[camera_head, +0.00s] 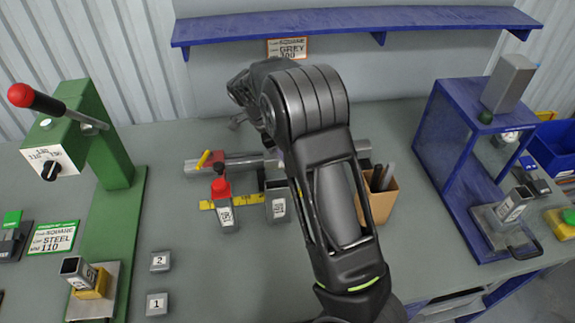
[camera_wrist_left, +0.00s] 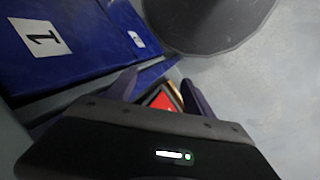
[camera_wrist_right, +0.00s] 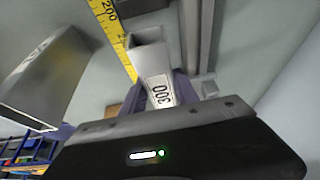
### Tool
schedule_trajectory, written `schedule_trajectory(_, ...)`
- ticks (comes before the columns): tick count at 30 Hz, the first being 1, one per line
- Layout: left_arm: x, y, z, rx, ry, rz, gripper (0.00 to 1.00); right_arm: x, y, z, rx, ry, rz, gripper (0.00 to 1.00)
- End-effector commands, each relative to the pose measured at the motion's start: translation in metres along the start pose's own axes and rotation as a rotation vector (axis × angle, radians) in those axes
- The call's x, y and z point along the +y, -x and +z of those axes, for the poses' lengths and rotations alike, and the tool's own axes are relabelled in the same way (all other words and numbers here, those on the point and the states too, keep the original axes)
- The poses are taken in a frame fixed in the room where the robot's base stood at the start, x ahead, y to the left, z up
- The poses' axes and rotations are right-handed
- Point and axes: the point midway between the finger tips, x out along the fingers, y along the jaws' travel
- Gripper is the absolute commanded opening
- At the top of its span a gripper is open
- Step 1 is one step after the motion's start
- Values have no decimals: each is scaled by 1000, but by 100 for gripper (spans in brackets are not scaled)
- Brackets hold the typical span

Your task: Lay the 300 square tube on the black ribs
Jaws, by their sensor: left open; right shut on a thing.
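The 300 square tube (camera_wrist_right: 153,68) is light grey, with an open end and a white label reading 300. In the right wrist view my right gripper (camera_wrist_right: 157,96) is shut on it. A yellow measuring tape (camera_wrist_right: 112,38) and a long grey rail (camera_wrist_right: 198,40) show beside the tube.
A blue shelf (camera_head: 350,24) runs along the back wall, with a SQUARE GREY 300 sign (camera_head: 287,48) below. A green press (camera_head: 105,210) stands left and a blue frame (camera_head: 445,150) right. A red-topped stand (camera_head: 225,208) and a brown box (camera_head: 378,200) flank my arm.

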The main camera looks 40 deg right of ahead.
Motion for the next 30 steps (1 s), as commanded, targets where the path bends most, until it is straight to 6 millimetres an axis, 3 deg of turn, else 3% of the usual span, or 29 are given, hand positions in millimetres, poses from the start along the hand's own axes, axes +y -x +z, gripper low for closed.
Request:
schedule_trajectory(5,0,0,0,0,0,0,62,0,-3,1,1,0,0,0)
schedule_trajectory(14,0,1,0,0,0,0,62,0,-39,16,1,1,1,0)
schedule_trajectory(25,-1,-2,0,0,0,0,62,0,-43,18,0,0,-1,0)
schedule_trajectory(26,-1,-2,0,0,0,0,62,0,-44,18,-1,0,0,37)
schedule_trajectory(30,0,-1,0,1,0,0,62,0,-43,18,-1,0,0,48)
